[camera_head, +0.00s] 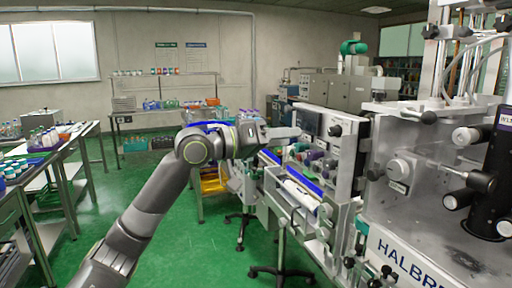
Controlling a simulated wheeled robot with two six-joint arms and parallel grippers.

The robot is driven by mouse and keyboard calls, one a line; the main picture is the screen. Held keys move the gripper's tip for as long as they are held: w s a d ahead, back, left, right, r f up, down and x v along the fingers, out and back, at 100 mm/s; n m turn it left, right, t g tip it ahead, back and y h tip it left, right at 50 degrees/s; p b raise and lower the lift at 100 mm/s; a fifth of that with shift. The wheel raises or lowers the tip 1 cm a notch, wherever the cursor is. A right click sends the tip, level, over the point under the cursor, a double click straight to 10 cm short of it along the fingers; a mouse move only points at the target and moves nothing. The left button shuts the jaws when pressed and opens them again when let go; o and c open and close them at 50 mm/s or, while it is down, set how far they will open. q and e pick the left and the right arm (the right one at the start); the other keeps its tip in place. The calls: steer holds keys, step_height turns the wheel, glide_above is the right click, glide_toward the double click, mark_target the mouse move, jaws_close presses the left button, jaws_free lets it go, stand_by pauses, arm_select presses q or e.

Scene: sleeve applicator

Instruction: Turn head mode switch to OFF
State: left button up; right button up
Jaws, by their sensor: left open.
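My left gripper (288,133) is raised in mid-air at the picture's middle, pointing right toward the machine's control panel. It is open, with nothing seen between its fingers. The sleeve applicator (425,205) fills the right side. On its front is a round pale knob (398,168) with a small label under it. A black knob (335,130) sits on the upright panel beside a dark screen (308,121). I cannot read the labels, so I cannot tell which knob is the head mode switch or its setting. My right gripper is not in view.
A conveyor (300,188) with blue edges runs below and behind the gripper. Black handles and rollers (468,136) stick out at the far right. A bench (45,165) with bottles stands at the left. The green floor (190,250) is mostly clear.

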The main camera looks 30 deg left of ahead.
arm_select(q)
steer(key=b+v, duration=0.2)
steer(key=v, duration=0.4)
steer(key=shift+s, duration=0.1)
stand_by(0.5)
